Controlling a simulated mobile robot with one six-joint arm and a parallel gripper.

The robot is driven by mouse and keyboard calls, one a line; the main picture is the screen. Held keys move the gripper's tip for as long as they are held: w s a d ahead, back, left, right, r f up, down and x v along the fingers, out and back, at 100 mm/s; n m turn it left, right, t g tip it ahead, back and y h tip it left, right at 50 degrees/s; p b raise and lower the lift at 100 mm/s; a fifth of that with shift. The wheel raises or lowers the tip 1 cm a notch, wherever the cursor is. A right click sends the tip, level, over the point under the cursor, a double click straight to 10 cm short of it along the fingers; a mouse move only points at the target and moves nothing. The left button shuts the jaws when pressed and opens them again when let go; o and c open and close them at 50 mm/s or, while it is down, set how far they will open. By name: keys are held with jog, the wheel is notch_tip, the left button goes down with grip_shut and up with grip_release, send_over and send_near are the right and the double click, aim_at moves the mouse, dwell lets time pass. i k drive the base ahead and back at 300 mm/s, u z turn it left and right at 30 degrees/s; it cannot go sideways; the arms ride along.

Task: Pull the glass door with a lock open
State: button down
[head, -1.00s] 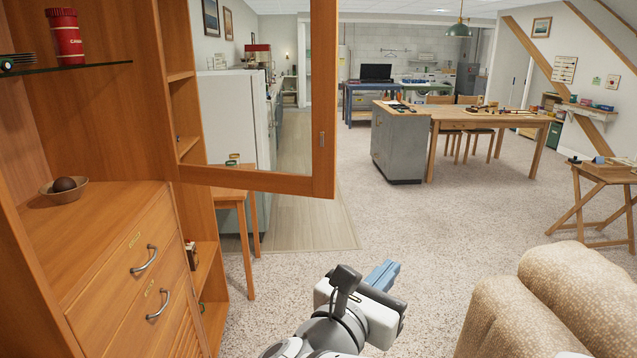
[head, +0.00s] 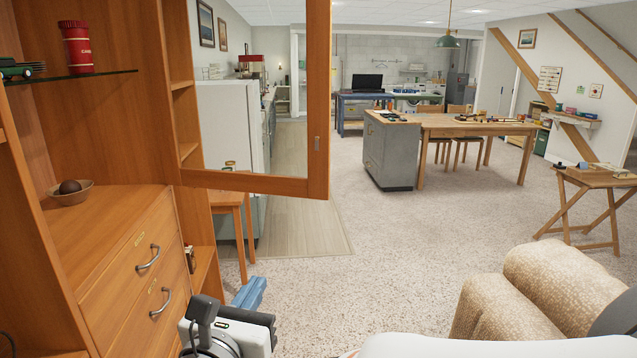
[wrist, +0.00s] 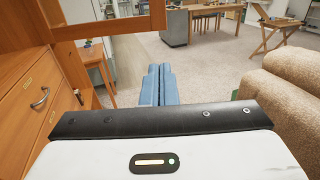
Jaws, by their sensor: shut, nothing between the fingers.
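The glass door (head: 318,100) of the wooden cabinet stands swung open, out from the cabinet, with its wooden frame and a small dark lock plate (head: 317,143) on the free edge. I see the room through its pane. The lower part of its frame also shows in the wrist view (wrist: 110,27). My gripper (head: 250,292) is below the door, in front of the drawers, apart from the door. Its blue fingers (wrist: 158,84) are together and empty in the wrist view.
The cabinet (head: 110,240) has drawers with metal handles, a bowl (head: 70,196) with a dark ball, and a red canister (head: 77,47) on a glass shelf. A beige armchair (head: 540,290) stands at the right. Open carpet lies ahead, before a wooden table (head: 470,125).

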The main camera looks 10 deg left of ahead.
aim_at(316, 186)
jog(key=z, duration=0.05)
jog(key=i, duration=1)
jog(key=u, duration=0.05)
